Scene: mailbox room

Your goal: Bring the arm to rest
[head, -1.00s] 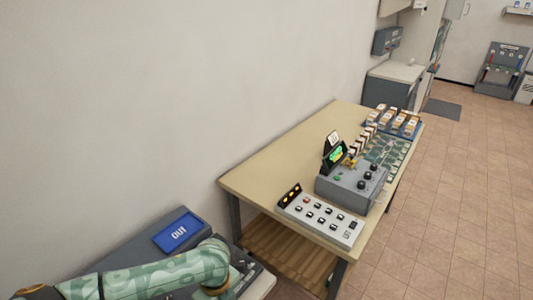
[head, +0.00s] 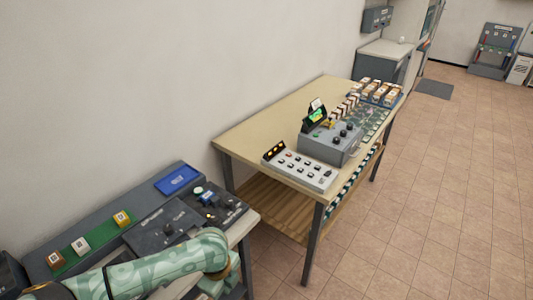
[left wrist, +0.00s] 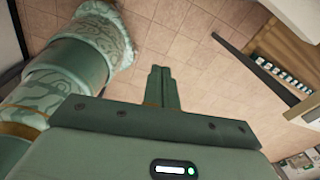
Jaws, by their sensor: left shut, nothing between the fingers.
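My left arm (head: 165,265), with a green camouflage-like pattern, comes in from the lower left in the head view and bends down at its right end. It lies in front of the near desk's edge. My left gripper shows in the left wrist view (left wrist: 160,72), with its two green fingers together and nothing between them. Tiled floor shows beyond the fingertips. In the head view the gripper is mostly hidden below the arm's bend. My right gripper is in neither view.
A near desk holds a dark console (head: 165,225), a blue panel (head: 177,179) and a green strip (head: 80,250) with small blocks. Right of it stands a beige table (head: 250,134) with a button panel (head: 299,171) and a grey control box (head: 331,145). The tiled floor (head: 450,180) at right is clear.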

